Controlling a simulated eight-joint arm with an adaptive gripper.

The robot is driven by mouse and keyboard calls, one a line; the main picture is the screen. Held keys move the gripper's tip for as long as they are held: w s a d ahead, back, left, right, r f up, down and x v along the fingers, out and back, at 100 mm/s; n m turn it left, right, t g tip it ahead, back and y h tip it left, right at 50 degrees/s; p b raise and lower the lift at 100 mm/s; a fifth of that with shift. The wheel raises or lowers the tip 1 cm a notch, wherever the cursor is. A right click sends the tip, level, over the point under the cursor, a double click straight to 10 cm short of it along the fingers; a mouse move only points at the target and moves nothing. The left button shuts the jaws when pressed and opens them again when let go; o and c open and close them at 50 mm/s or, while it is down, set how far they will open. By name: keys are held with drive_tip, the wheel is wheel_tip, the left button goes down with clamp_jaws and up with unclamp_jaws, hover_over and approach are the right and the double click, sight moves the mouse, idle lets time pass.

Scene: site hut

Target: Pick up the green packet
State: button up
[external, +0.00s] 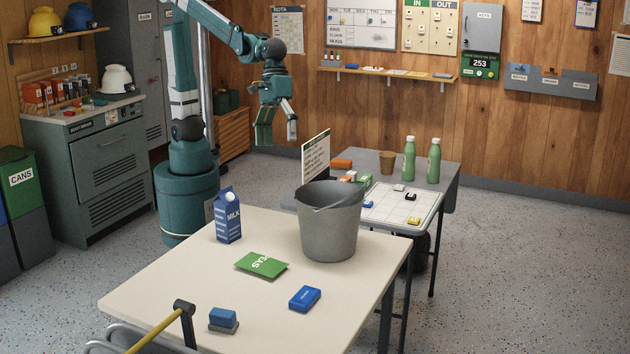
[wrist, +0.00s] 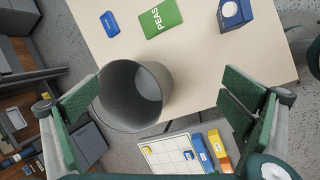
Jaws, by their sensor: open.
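The green packet (external: 261,264), lettered PEAS, lies flat on the cream table between the milk carton and the blue box. It also shows at the top of the wrist view (wrist: 160,18), beyond the bucket. My gripper (external: 277,138) hangs open and empty, high behind the table and well apart from the packet. In the wrist view its two green-padded fingers (wrist: 160,105) are spread wide, with the grey bucket (wrist: 131,95) showing between them.
The grey bucket (external: 329,225) stands at the table's back right. The milk carton (external: 227,217) stands left of it. A blue box (external: 305,298) and a blue block (external: 223,320) are near the front. A second table (external: 447,186) holds bottles, a cup and a grid board.

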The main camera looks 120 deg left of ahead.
drive_tip(key=w+d+f+n+g+p, duration=0.1)
drive_tip(key=w+d+f+n, duration=0.15)
drive_tip(key=d, duration=0.55)
drive_tip(key=w+d+f+n+g+p, duration=0.1)
drive_tip(key=w+d+f+n+g, duration=0.15)
drive_tip(key=d, duration=0.55)
approach(262, 259)
drive_tip(key=shift+s+d+f+t+h, duration=0.1)
drive_tip(key=shift+s+f+t+h, duration=0.1)
drive_tip(key=shift+f, duration=0.2)
drive_tip(key=shift+s+d+f+t+h, duration=0.1)
drive_tip(key=shift+d+f+t+h, duration=0.1)
drive_tip(key=shift+f, duration=0.45)
drive_tip(key=shift+b+x, duration=0.35)
drive_tip(key=shift+x, duration=0.9)
drive_tip(key=shift+f, duration=0.1)
drive_tip(key=shift+b+x, duration=0.85)
drive_tip(key=shift+x, duration=1.65)
drive_tip(key=shift+a, duration=0.1)
